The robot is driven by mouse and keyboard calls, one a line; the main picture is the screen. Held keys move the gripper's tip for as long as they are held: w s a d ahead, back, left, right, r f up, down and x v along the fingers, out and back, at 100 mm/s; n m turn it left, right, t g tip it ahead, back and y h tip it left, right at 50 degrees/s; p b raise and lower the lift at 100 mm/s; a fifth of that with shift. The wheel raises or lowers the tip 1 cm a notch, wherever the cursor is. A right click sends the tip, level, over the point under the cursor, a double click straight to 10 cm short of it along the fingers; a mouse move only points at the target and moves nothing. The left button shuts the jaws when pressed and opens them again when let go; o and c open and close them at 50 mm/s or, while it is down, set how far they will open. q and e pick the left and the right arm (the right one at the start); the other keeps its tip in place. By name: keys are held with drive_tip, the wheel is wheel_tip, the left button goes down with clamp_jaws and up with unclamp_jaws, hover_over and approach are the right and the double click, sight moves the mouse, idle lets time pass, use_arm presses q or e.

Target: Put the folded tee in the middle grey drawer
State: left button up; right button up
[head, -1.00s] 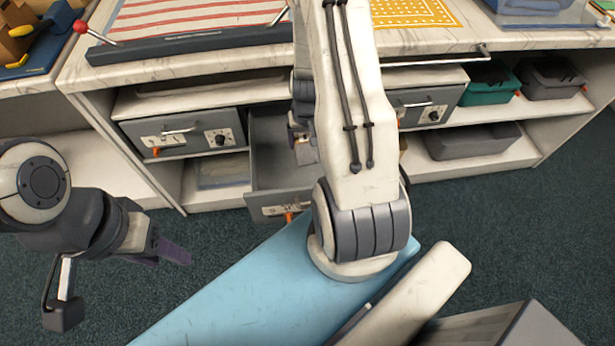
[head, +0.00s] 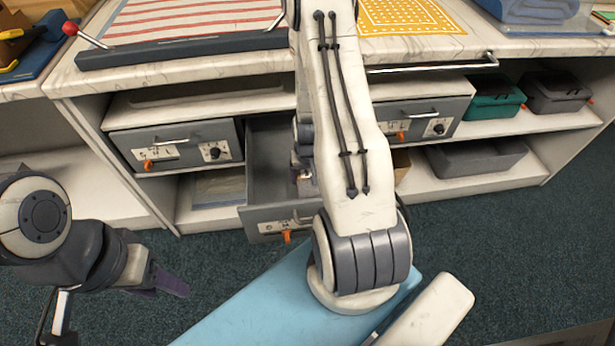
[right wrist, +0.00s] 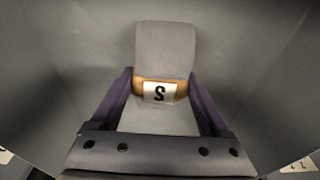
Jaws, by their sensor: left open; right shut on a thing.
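The folded tee (right wrist: 165,48) is grey with a tan band and a white tag marked "S". It shows in the right wrist view, between the purple fingers of my right gripper (right wrist: 162,88), which is shut on it. Grey walls surround them there. In the head view the middle grey drawer (head: 268,221) is pulled out, and my right gripper reaches down into it. My right arm hides the drawer's right side and most of the tee. I cannot tell whether the tee touches the drawer floor. My left gripper (head: 172,284) is open and empty at the lower left, away from the drawers.
Shut grey drawers stand left (head: 178,146) and right (head: 425,118) of the open one. A teal bin (head: 493,97) and grey bins fill the right shelves. The counter (head: 215,72) above overhangs the drawers and has a red-knobbed lever. A light blue surface (head: 265,305) lies below my right arm.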

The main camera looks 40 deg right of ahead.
sight(308, 181)
drive_tip(key=shift+f, duration=0.1)
drive_tip(key=o, duration=1.3)
drive_tip(key=shift+o, duration=0.2)
wheel_tip(308, 181, up, 12)
drive_tip(key=s+p, duration=0.2)
drive_tip(key=p, duration=0.5)
drive_tip(key=a+r+n+y, duration=0.1)
drive_tip(key=a+r+n, duration=0.1)
drive_tip(key=a+r, duration=0.35)
drive_tip(key=a+r+n, duration=0.3)
drive_tip(key=a, duration=0.6)
drive_tip(key=a+r+n+y, duration=0.1)
drive_tip(key=a+r+n, duration=0.1)
drive_tip(key=a+r, duration=0.35)
drive_tip(key=s+a+r+n, duration=0.3)
drive_tip(key=s+a, duration=0.2)
drive_tip(key=s, duration=0.2)
drive_tip(key=s+a+r+n+g, duration=0.1)
drive_tip(key=s+a+r+n, duration=0.2)
drive_tip(key=s, duration=0.4)
drive_tip(key=shift+s+a+r+n+g, duration=0.2)
drive_tip(key=shift+a+r+n+g, duration=0.25)
drive_tip(key=shift+a, duration=0.75)
drive_tip(key=shift+r, duration=0.2)
